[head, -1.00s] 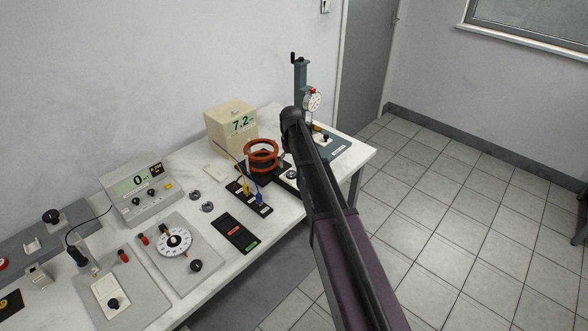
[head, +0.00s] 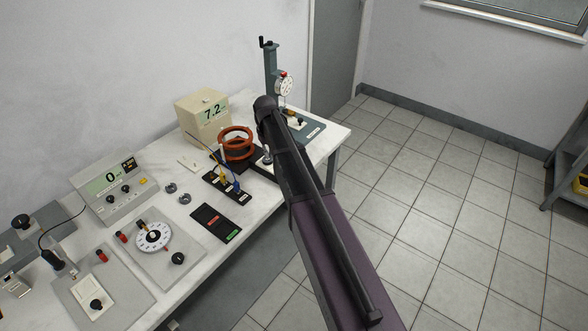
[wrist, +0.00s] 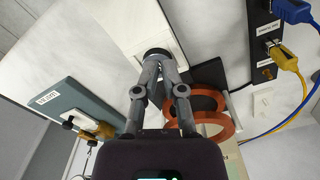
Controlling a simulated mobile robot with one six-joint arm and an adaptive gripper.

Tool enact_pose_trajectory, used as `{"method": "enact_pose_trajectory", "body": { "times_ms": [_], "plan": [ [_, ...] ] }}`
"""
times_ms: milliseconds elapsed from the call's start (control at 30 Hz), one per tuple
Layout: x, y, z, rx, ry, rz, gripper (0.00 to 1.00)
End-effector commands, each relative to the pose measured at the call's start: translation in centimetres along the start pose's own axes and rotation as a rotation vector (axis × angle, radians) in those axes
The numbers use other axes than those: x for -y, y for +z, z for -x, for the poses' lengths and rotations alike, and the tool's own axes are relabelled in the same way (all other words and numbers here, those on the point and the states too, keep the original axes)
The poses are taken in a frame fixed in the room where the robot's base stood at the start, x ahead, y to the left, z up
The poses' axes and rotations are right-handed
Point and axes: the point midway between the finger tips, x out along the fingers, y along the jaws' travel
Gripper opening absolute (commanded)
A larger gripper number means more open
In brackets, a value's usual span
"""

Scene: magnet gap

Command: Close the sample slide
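In the wrist view a pale flat plate (wrist: 127,25), which looks like the sample slide, carries a round black knob (wrist: 156,52). My gripper (wrist: 157,66) has its two fingers drawn together, with the tips at the near side of the knob. I cannot tell whether they touch it. The orange-red coils (wrist: 215,127) lie just right of the fingers. In the head view the coils (head: 238,139) stand on a dark base. My arm hides most of the slide and gripper there.
Blue and yellow cables (head: 236,186) run from a black terminal strip beside the coils. A beige meter (head: 203,120) reads 7.2. A dial-gauge stand (head: 272,75) is behind my arm.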

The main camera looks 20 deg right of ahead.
Motion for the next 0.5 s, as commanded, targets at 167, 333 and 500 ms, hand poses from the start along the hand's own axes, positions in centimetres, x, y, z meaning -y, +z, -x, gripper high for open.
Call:
{"method": "enact_pose_trajectory", "body": {
  "times_ms": [167, 333, 500],
  "plan": [
    [1.2, 7.0, 0.0, 0.000, 0.000, -0.041, 0.00],
    [2.5, 14.2, 0.0, 0.000, 0.000, -0.093, 0.00],
    [3.7, 20.7, 0.0, 0.000, 0.000, -0.143, 0.00]
  ]
}}
